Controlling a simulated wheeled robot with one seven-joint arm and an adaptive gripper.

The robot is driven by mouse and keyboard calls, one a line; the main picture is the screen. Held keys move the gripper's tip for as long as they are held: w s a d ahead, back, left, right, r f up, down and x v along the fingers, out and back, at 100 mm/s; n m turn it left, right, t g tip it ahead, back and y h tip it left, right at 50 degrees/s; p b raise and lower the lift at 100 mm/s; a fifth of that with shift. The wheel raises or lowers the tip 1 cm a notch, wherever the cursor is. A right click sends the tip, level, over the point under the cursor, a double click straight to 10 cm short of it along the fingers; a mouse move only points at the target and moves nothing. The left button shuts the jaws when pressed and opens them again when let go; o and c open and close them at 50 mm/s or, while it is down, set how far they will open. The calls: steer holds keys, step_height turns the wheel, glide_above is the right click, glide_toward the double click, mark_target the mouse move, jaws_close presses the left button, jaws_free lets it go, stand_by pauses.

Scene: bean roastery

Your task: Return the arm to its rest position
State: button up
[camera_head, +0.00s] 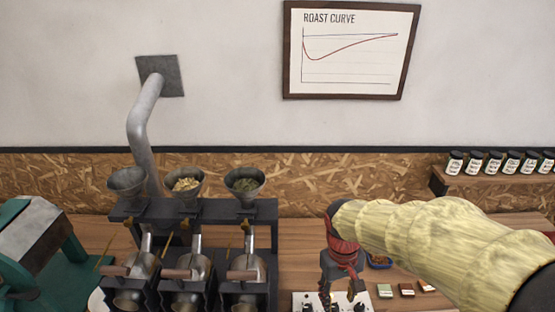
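My arm comes in from the lower right in the head view, wrapped in a pale yellow cover, and bends down at a red joint. My gripper (340,290) hangs at its end, pointing down over the wooden counter (425,228). It is just above or in front of a white panel (305,301) with dark knobs at the bottom edge. The fingertips are dark, small and partly cut off, so I cannot tell whether they are open or hold anything.
A sample roaster with several drums (190,290) and three funnels (185,184) stands left of my gripper. A green machine (40,245) is at far left. Small cards (384,291) and a blue dish (379,262) lie by the arm. Jars (493,162) line a shelf (475,180) at right.

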steer(key=s+d+r+m+t+b, duration=0.2)
steer(key=s+r+t+b, duration=0.3)
steer(key=s+r, duration=0.5)
steer(key=shift+s+d+m+t+y, duration=0.4)
steer(key=shift+s+d+t, duration=0.3)
steer(key=shift+s, duration=0.1)
steer(key=shift+d, duration=0.1)
